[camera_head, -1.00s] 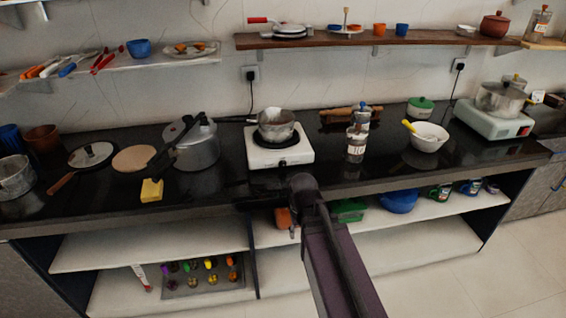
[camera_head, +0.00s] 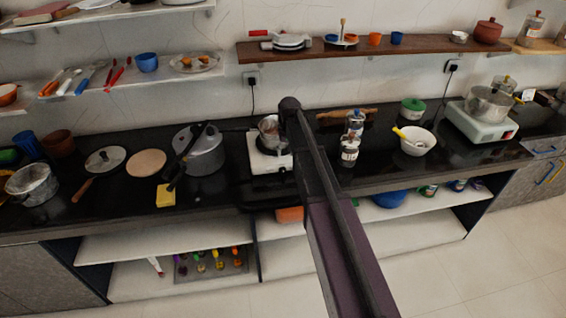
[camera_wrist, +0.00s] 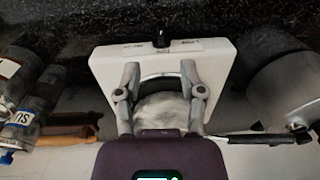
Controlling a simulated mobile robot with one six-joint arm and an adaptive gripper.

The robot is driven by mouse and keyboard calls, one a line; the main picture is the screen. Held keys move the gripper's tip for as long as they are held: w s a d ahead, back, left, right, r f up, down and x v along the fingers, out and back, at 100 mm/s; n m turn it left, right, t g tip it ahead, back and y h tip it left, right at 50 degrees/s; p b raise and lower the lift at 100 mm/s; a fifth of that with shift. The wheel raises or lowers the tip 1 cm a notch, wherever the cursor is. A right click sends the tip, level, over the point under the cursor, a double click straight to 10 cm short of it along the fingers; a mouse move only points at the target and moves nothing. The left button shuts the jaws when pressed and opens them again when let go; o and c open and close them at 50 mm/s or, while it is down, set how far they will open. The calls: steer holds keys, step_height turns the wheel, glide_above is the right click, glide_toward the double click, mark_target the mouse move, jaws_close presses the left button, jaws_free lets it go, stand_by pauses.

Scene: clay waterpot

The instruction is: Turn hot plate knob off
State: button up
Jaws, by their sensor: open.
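A white hot plate (camera_head: 262,181) stands near the middle of the dark counter in the head view, with a metal pot (camera_head: 268,129) on it. My arm covers its right side. The hot plate (camera_wrist: 108,70) also shows in the wrist view, with a small black knob (camera_wrist: 160,38) on its labelled front panel at the top of the picture. My gripper (camera_wrist: 160,76) is open and empty. Its fingers overlap the hot plate in the picture, below the knob and apart from it. The pot (camera_wrist: 160,108) shows between the fingers. My gripper is hidden in the head view.
A pressure cooker (camera_head: 203,152) stands left of the hot plate. Labelled jars (camera_head: 349,152) and a white bowl (camera_head: 418,141) stand to its right. A second white appliance (camera_head: 480,125) with a pot is at the far right. A wooden shelf (camera_head: 400,48) runs above.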

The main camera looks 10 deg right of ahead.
mark_target(283, 169)
steer(key=shift+w+r+p, duration=0.2)
steer(key=shift+w+r, duration=0.2)
steer(key=shift+w, duration=0.2)
steer(key=shift+w+r+p, duration=0.2)
steer(key=shift+w+r, duration=0.2)
steer(key=shift+w, duration=0.2)
steer(key=shift+f, duration=0.25)
steer(key=f+b, duration=1.3)
steer(key=shift+a+f+b, duration=0.15)
steer(key=shift+a+b, duration=0.2)
steer(key=shift+b, duration=0.05)
steer(key=shift+c, duration=0.2)
jaws_close()
